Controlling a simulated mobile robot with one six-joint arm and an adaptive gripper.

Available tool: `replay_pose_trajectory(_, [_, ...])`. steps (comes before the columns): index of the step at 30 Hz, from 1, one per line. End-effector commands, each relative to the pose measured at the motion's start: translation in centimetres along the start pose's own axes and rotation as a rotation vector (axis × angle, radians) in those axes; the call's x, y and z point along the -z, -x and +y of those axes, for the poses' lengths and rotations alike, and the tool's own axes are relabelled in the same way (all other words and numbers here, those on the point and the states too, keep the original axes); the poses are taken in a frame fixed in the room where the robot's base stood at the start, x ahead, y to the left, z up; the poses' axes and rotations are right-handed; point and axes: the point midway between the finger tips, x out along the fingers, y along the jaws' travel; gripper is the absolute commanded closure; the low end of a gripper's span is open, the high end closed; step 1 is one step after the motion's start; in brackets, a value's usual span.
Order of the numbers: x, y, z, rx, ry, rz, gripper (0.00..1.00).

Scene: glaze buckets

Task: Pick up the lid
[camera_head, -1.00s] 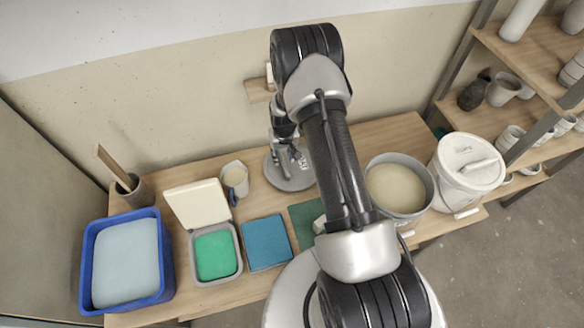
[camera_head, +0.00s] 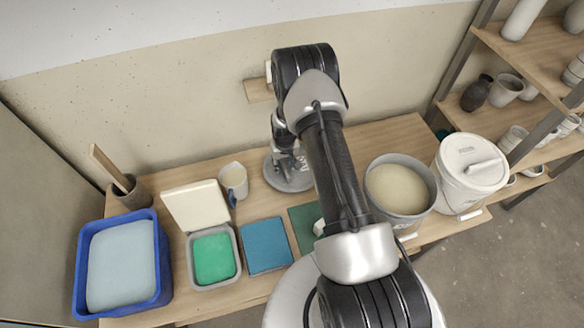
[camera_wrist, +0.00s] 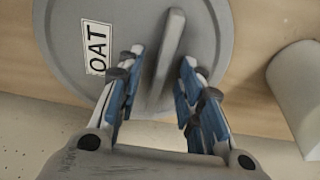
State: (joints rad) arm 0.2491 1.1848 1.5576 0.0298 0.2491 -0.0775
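A round grey lid (camera_head: 272,178) lies flat on the wooden table near the wall, partly hidden by my arm. In the wrist view the grey lid (camera_wrist: 65,62) has a raised bar handle (camera_wrist: 170,48) across it and a white label, of which "OAT" shows. My gripper (camera_wrist: 162,60) is open, with its blue-padded fingers on either side of the handle. Gaps show between the pads and the bar. In the head view my gripper (camera_head: 290,160) is over the lid and partly hidden by my arm.
An open grey bucket of cream glaze (camera_head: 398,190) and a lidded white bucket (camera_head: 462,185) stand to the right. A blue tub (camera_head: 160,265) and a green-filled tray (camera_head: 233,270) are at left.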

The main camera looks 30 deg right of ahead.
Motion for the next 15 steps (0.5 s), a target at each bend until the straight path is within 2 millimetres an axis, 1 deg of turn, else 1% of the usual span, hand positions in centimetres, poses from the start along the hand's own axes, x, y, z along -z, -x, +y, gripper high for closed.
replay_pose_trajectory(4, [-0.04, -0.22, 0.00, 0.000, 0.000, 0.000, 0.66])
replay_pose_trajectory(5, [-0.04, -0.19, 0.00, 0.000, 0.000, 0.000, 0.67])
replay_pose_trajectory(15, [-0.05, -0.16, 0.00, 0.000, 0.000, -0.001, 0.90])
